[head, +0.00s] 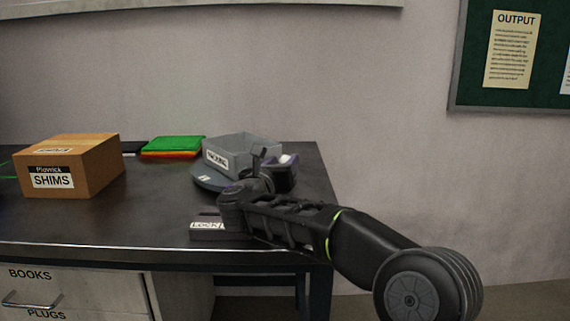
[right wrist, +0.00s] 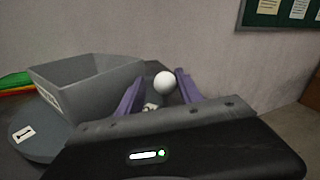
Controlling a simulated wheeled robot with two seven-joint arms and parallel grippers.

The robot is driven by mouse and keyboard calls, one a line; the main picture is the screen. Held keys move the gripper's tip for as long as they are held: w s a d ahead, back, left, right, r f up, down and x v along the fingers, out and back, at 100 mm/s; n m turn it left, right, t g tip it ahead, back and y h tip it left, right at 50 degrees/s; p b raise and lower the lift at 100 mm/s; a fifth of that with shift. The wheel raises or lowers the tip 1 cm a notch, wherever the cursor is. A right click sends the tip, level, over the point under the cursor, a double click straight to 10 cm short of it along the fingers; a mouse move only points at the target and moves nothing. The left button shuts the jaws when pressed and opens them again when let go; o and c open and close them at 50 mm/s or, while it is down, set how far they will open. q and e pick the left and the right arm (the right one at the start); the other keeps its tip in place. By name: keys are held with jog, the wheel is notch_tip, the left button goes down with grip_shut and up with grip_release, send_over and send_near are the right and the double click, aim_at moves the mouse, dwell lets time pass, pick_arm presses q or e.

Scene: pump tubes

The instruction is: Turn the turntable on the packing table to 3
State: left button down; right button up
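The turntable (head: 207,180) is a dark grey disc on the packing table (head: 110,215). It shows at the left in the right wrist view (right wrist: 45,143), with a white label on its rim whose mark I cannot read surely. A grey bin (head: 238,152) stands on or just behind it; it also shows in the right wrist view (right wrist: 85,82). My right gripper (head: 274,165) is at the right side of the disc. In the right wrist view its purple fingers (right wrist: 158,92) are apart, with a white ball-shaped knob (right wrist: 165,82) showing between them, touching neither. My left gripper is out of view.
A cardboard box (head: 92,167) marked SHIMS stands at the left of the table. Green and orange folded items (head: 173,147) lie at the back. A block labelled LOCK (head: 208,225) sits near the front edge, close to my right arm. The front left tabletop is clear.

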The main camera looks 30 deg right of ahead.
jog(key=shift+o, duration=0.7)
jog(key=shift+s+d, duration=0.1)
jog(key=shift+d, duration=0.05)
jog(key=shift+r, duration=0.15)
notch_tip(320, 180, up, 10)
jog(key=p, duration=0.4)
jog(key=shift+f, duration=0.2)
